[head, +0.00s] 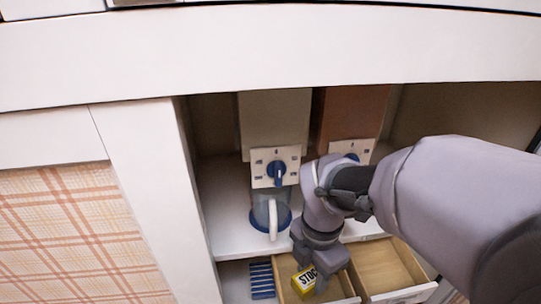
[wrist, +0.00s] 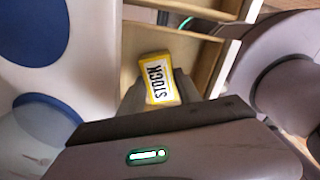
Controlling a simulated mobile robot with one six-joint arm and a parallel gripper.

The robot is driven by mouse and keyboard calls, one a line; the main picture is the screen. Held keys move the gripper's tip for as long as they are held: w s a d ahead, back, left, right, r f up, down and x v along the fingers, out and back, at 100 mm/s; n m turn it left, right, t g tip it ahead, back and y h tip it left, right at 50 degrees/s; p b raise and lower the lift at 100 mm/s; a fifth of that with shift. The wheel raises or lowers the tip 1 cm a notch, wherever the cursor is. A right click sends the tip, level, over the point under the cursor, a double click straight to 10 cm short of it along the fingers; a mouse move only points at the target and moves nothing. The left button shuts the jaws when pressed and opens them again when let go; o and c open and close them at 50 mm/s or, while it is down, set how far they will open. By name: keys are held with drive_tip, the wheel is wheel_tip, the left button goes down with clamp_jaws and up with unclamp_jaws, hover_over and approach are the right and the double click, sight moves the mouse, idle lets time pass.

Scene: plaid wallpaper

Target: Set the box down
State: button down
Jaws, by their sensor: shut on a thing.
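The drawer's wooden inside (wrist: 150,40) shows behind the box. I cannot tell whether the box touches the drawer floor. Part of the box is hidden by my gripper in the head view.
A second open wooden compartment (head: 388,268) lies to the right. A clear jug with a blue base and white handle (head: 272,221) stands on the shelf (head: 228,222) under a dispenser with a blue knob (head: 276,166). A blue slatted piece (head: 262,281) lies left of the drawer.

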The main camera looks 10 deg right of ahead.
sight(311, 277)
drive_tip(key=shift+f, duration=0.15)
drive_tip(key=c, duration=1.1)
unclamp_jaws()
wheel_tip(311, 277, up, 8)
drive_tip(key=p, duration=0.4)
drive_tip(key=shift+f+p, duration=0.1)
drive_tip(key=shift+p, duration=0.25)
drive_tip(key=shift+s+a+r+m, duration=0.1)
drive_tip(key=shift+r+m, duration=0.25)
drive_tip(key=shift+m, duration=0.25)
drive_tip(key=s+a+r+m+t, duration=0.1)
drive_tip(key=s+r+m+t, duration=0.1)
drive_tip(key=m, duration=0.6)
drive_tip(key=s+a+r+m+t+y, duration=0.1)
drive_tip(key=s+r+m+t, duration=0.1)
drive_tip(key=m, duration=0.7)
drive_tip(key=s+a+r+m+t+y, duration=0.1)
drive_tip(key=s+r+m, duration=0.1)
drive_tip(key=m, duration=0.6)
drive_tip(key=shift+s+a+r+m+t, duration=0.2)
drive_tip(key=shift+a+r+m+t, duration=0.1)
drive_tip(key=shift+a+m+t, duration=0.1)
